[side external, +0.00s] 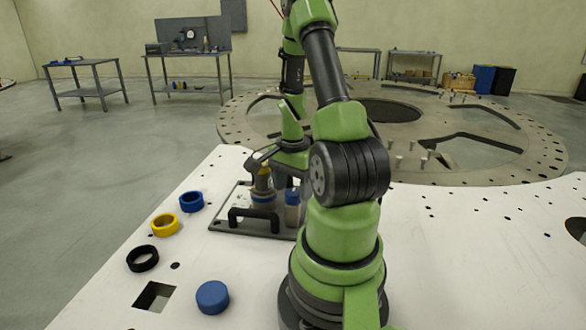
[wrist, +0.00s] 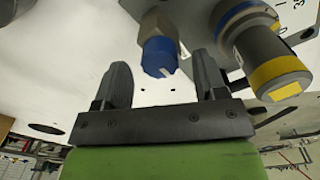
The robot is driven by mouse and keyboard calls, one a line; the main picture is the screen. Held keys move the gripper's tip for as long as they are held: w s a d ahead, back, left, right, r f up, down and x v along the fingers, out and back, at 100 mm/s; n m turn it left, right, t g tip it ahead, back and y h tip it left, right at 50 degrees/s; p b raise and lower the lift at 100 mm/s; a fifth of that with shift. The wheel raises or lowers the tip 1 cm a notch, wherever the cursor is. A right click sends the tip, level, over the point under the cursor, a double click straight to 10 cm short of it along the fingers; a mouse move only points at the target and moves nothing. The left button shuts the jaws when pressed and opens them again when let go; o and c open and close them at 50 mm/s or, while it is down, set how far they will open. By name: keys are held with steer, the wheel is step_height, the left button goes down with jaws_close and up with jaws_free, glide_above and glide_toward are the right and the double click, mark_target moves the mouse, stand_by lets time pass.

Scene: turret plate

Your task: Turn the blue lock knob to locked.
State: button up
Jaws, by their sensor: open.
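The blue lock knob (wrist: 160,56) sits on a grey hex base in the wrist view, with a pale pointer mark near its lower edge. It also shows in the side view (side external: 292,198), partly behind my arm. My gripper (wrist: 159,72) is open, with one dark finger on each side of the knob's end. I see gaps between the fingers and the knob, and no contact. Whether the fingertips are level with the knob or short of it is unclear. The lock markings by the knob cannot be read.
A larger grey knob with a yellow end and blue band (wrist: 268,62) stands close right of my right finger. The fixture plate (side external: 225,226) has a black handle (side external: 254,219). Blue, yellow and black rings (side external: 143,258) and a blue disc (side external: 212,297) lie on the white table.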

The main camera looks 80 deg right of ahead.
mark_target(292, 191)
step_height(292, 191, up, 9)
stand_by(0.3)
steer(key=shift+w, duration=0.15)
stand_by(0.3)
steer(key=w+a+r+n+t+h, duration=0.1)
steer(key=w+a+r+n+t, duration=0.1)
steer(key=w+a+r+n, duration=0.4)
steer(key=w+a+r+n+t, duration=0.2)
steer(key=a+r+n, duration=0.15)
steer(key=a, duration=0.35)
steer(key=s+a+r+n+t+y, duration=0.1)
steer(key=s+a+r+n, duration=0.1)
steer(key=a+n, duration=0.3)
steer(key=s+a+r+n+t+y, duration=0.2)
steer(key=a+n, duration=0.3)
steer(key=a, duration=0.1)
steer(key=shift+a, duration=0.3)
